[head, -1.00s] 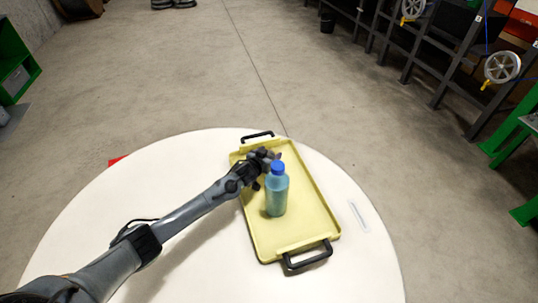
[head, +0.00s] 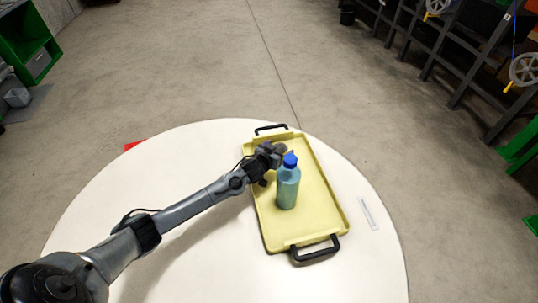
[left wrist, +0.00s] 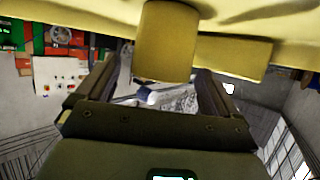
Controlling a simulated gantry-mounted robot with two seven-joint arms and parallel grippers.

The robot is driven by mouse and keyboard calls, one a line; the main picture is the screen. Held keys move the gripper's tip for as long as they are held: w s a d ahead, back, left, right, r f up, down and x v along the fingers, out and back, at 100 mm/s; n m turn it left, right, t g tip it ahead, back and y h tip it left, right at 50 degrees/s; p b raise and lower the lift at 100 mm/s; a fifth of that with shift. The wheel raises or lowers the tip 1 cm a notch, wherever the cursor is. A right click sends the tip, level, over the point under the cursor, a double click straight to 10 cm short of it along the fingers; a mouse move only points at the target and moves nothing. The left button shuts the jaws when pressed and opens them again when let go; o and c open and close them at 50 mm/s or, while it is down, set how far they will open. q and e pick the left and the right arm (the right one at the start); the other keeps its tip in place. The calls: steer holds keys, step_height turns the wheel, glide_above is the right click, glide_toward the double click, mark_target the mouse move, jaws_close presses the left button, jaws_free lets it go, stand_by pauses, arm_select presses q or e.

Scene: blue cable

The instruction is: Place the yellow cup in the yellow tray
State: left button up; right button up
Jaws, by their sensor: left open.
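The yellow tray (head: 308,222) lies on the round white table, with black handles at both ends. Its yellow surface also fills the top of the left wrist view (left wrist: 60,12). The yellow cup (left wrist: 166,42) shows in the left wrist view against the tray, just beyond the fingers. In the head view I cannot make the cup out; the gripper and bottle cover that part. My left gripper (head: 276,152) is over the far part of the tray. Its two fingers (left wrist: 153,85) are apart with nothing clamped between them. My right gripper is not in view.
A blue bottle (head: 288,185) with a blue cap stands upright on the tray, close beside my left gripper. A small clear strip (head: 369,213) lies on the table to the right. The left part of the table (head: 120,200) is largely clear.

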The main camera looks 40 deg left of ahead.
arm_select(q)
steer(key=p+v, duration=0.2)
steer(key=v, duration=0.6)
steer(key=shift+s, duration=0.2)
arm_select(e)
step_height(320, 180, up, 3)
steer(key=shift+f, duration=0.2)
arm_select(q)
steer(key=shift+r, duration=0.15)
